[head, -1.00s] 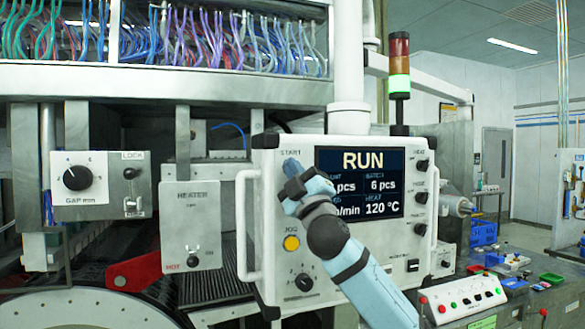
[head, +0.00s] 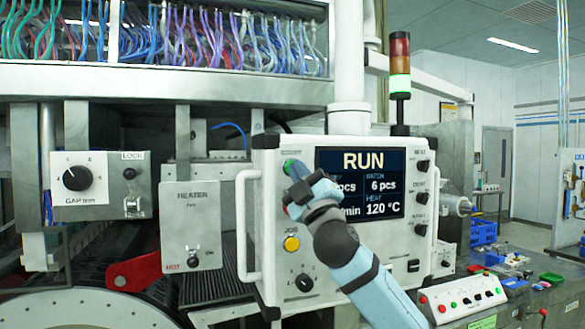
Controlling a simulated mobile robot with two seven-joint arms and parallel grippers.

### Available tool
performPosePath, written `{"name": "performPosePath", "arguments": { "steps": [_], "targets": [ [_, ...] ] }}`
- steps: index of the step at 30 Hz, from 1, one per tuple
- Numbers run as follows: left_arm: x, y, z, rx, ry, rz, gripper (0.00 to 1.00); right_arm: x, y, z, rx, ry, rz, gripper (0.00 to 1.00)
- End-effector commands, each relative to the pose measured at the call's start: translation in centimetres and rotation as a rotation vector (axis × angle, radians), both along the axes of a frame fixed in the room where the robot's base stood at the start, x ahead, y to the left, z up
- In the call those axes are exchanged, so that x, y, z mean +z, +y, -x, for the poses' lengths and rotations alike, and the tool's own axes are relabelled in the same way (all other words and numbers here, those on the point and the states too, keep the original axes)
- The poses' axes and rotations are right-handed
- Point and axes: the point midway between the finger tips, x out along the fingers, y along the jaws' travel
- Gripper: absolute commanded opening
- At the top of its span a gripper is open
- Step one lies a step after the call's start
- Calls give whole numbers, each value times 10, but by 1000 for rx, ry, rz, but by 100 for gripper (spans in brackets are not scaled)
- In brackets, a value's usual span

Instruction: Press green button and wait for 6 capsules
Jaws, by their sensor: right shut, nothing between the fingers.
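The control panel (head: 270,235) hangs in the middle of the head view. Its green button (head: 288,164) shows at the upper left, just above the fingertips. My right gripper (head: 295,172) is shut and empty, its tip close to the button; I cannot tell whether they touch. The screen (head: 362,160) reads RUN, with 6 pcs and 120 °C; my gripper hides the left part, including the digit before the other "pcs". No capsules can be made out. My left gripper is not in view.
A yellow jog button (head: 291,244) and a black knob (head: 304,283) sit lower on the panel. A white handle (head: 241,225) runs along its left side. The signal tower (head: 399,65) is lit green. A smaller button console (head: 462,300) stands at lower right.

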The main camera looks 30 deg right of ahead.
Motion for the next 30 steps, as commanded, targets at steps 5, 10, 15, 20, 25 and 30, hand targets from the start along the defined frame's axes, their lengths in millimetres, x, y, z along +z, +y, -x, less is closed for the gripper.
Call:
{"name": "performPosePath", "arguments": {
  "steps": [5,10,15,20,25,30],
  "targets": [
    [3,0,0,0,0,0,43,1,4,19,1,0,1,0],
    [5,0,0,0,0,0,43,0,7,32,-1,0,1,0],
    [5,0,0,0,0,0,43,0,8,35,-1,0,1,0],
    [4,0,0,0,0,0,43,0,8,35,-1,0,1,0],
    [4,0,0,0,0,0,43,0,8,35,0,0,0,0],
    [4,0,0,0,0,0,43,0,8,35,0,0,0,0]
  ]
}}
